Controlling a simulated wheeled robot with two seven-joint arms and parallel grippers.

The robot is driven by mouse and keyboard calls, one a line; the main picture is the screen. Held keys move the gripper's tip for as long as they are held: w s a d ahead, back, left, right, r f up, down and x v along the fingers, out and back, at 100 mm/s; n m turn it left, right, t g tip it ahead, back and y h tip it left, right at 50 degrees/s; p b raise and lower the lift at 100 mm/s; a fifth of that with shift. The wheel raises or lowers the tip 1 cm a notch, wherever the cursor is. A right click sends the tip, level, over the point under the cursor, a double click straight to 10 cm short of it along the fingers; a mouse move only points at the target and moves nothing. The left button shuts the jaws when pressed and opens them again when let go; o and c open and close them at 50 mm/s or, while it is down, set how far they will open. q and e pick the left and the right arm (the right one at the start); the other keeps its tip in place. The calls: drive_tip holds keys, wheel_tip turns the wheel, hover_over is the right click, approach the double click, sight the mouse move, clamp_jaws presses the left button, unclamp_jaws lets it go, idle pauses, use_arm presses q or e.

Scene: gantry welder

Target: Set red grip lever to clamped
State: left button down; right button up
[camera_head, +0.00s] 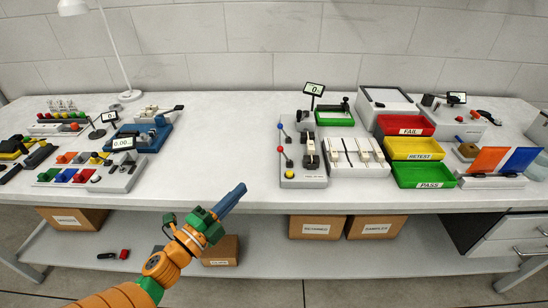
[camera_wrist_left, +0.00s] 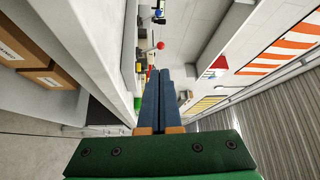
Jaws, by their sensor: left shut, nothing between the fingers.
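The red grip lever (camera_head: 279,150) has a red ball end and sits at the left edge of a grey fixture (camera_head: 313,182) near the middle of the bench. In the left wrist view its red ball (camera_wrist_left: 160,45) shows just beyond my fingertips. My left gripper (camera_head: 241,187) is shut and empty. It is in front of the bench edge, to the lower left of the fixture and apart from the lever. In the left wrist view its blue fingers (camera_wrist_left: 160,72) lie together. I cannot tell the lever's setting clearly. My right gripper is not in view.
A blue-ended lever (camera_head: 281,125) and a yellow ball (camera_head: 289,163) are on the same fixture. A white panel with sliders (camera_head: 359,171) stands right of it, then coloured trays (camera_head: 420,175). The bench left of the fixture (camera_head: 225,140) is clear.

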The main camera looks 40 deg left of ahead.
use_arm(q)
drive_tip(key=p, duration=0.2)
approach(284, 154)
drive_tip(key=w, duration=0.2)
drive_tip(key=w+r, duration=0.1)
drive_tip(key=w+a+r, duration=0.1)
drive_tip(key=w, duration=0.1)
drive_tip(key=shift+w, duration=0.3)
